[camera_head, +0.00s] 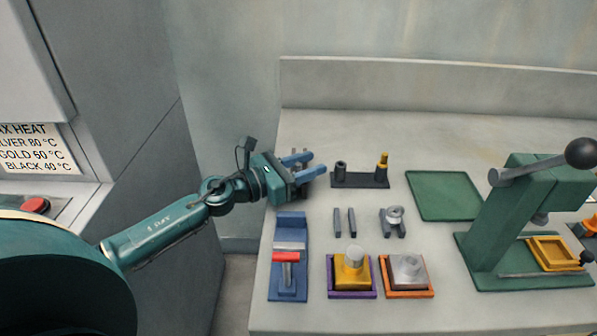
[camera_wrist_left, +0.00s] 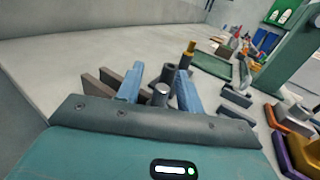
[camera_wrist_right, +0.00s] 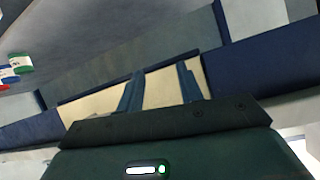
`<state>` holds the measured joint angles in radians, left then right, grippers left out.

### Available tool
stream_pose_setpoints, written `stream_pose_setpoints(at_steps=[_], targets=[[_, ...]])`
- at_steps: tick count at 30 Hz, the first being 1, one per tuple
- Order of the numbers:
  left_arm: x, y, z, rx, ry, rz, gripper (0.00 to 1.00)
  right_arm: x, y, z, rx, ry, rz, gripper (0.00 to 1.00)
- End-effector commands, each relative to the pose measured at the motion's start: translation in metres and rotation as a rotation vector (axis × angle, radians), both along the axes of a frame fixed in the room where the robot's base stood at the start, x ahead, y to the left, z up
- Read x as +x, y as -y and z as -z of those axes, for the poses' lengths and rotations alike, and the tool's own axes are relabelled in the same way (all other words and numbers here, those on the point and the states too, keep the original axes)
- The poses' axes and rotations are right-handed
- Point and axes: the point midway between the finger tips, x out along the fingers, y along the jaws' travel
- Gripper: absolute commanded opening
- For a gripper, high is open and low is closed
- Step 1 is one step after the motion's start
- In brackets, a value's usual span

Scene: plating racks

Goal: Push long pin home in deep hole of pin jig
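The pin jig is a black base (camera_head: 372,181) with a dark post (camera_head: 341,171) at its left and a gold-topped post (camera_head: 383,166) at its right. The gold-topped post also shows in the left wrist view (camera_wrist_left: 188,52), behind the dark post (camera_wrist_left: 168,73). My left gripper (camera_head: 312,165) is open just left of the jig. In the left wrist view a silver-topped cylinder (camera_wrist_left: 160,95) shows between its fingers with gaps on both sides; I cannot tell whether it is the long pin. My right gripper (camera_wrist_right: 160,88) is open and empty, outside the head view.
Dark upright plates (camera_wrist_left: 100,84) stand close beside the left fingers. Two grey blocks (camera_head: 344,221), a grey cradle (camera_head: 393,222), a blue fixture (camera_head: 290,222), and purple (camera_head: 351,293) and orange (camera_head: 407,292) trays lie nearer. A green tray (camera_head: 444,195) and press (camera_head: 525,215) stand right.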

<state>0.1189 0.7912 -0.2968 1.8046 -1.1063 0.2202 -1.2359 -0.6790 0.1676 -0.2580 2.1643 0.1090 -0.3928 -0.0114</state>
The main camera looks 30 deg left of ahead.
Motion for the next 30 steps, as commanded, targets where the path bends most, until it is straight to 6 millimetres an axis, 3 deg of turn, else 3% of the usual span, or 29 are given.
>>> stream_pose_setpoints(at_steps=[2,15,26,30], targets=[[0.0,0.0,0.0,0.0,0.0,0.0,0.36,0.0,0.0,0.001,-0.001,-0.001,-0.001,0.36],[0.0,0.0,0.0,0.0,0.0,0.0,0.0,-0.001,0.0,0.001,-0.002,-0.001,-0.002,0.36],[0.0,0.0,-0.002,0.0,0.001,0.0,0.0,-0.001,0.0,0.0,-0.003,-0.001,-0.003,0.36],[0.0,0.0,-0.018,0.004,0.005,0.002,0.0,-0.001,0.001,-0.007,-0.01,0.0,-0.003,0.36]])
